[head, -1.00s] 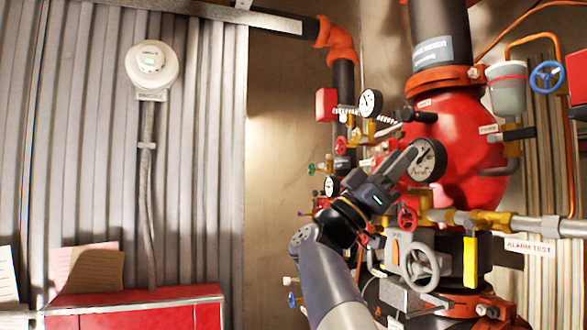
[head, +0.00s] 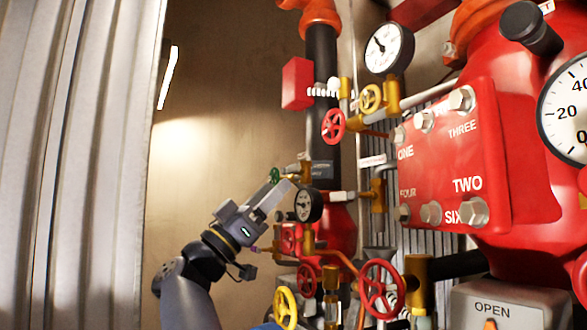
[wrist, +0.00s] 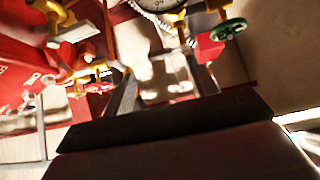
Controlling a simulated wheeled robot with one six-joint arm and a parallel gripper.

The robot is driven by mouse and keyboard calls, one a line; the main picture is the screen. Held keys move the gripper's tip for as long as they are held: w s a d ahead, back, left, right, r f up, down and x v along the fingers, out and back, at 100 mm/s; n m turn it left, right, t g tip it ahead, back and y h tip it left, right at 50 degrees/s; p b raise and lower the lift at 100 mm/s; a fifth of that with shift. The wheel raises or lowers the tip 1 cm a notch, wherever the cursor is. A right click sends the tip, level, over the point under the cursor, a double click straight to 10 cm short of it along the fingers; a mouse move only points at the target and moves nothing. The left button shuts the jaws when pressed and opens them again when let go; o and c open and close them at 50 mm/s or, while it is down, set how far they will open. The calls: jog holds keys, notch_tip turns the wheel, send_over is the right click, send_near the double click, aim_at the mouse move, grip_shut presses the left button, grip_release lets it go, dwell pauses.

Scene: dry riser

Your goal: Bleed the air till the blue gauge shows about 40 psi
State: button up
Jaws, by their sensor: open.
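My gripper (head: 284,192) is open and empty, reaching in among the small valves at the left of the riser. In the wrist view its two fingers (wrist: 160,78) are apart with nothing between them. A small green handwheel (head: 274,175) is by the fingertips; the wrist view shows it beyond and right of the right finger (wrist: 229,29). A small dark-rimmed gauge (head: 308,205) is just right of my gripper, its reading too small to tell. A larger black-rimmed gauge (head: 389,48) is higher up. A big gauge (head: 568,112) is cut off at the right edge. No gauge looks clearly blue.
A red handwheel (head: 333,126) is above right of my gripper. Red (head: 381,288) and yellow (head: 286,307) handwheels are below. A bolted red plate (head: 448,160) fills the right. The bare wall (head: 210,120) left of the pipes is clear.

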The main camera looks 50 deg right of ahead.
aim_at(292, 170)
jog(key=shift+g, duration=0.3)
jog(key=p+x, duration=0.3)
jog(key=x, duration=0.4)
jog(key=shift+d+r, duration=0.15)
jog(key=shift+c, duration=0.2)
jog(key=c, duration=0.9)
